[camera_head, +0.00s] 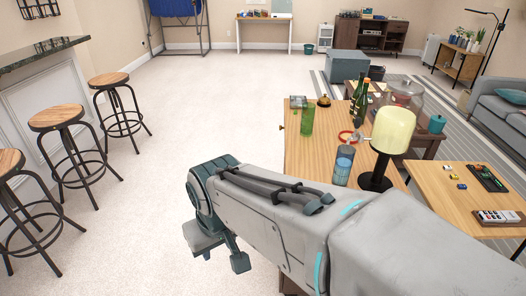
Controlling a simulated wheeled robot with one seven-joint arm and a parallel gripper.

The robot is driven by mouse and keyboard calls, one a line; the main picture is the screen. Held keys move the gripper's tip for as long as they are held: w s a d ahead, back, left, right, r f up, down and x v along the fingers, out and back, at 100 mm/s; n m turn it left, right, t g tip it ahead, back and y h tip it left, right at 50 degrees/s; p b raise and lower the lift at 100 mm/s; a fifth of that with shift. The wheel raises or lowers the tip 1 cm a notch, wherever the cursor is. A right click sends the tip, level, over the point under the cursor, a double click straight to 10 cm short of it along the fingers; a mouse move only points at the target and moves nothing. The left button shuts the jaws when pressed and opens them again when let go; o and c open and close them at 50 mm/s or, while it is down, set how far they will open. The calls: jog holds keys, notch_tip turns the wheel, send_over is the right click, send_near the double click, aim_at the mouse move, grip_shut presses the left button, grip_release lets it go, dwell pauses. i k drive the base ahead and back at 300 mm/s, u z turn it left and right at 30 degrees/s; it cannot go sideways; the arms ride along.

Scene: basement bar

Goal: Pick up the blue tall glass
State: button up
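The blue tall glass (343,166) stands upright on the near part of the wooden table, just left of the lamp. It looks see-through with a blue tint. My arm reaches in from the lower right, in front of the table's near part. My gripper (221,252) points down over the bare floor, left of the table and apart from the glass. Its two fingers are spread, and I see nothing clearly held between them.
A lamp (393,131) stands close to the right of the glass. A green glass (307,119), a red ring-like item (346,137) and green bottles (361,100) stand farther back. Bar stools (58,118) line the left. The carpet (210,110) between is clear.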

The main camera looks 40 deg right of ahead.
aim_at(343, 167)
jog(key=u, duration=2.2)
jog(key=k, duration=1.85)
jog(key=z, duration=1.3)
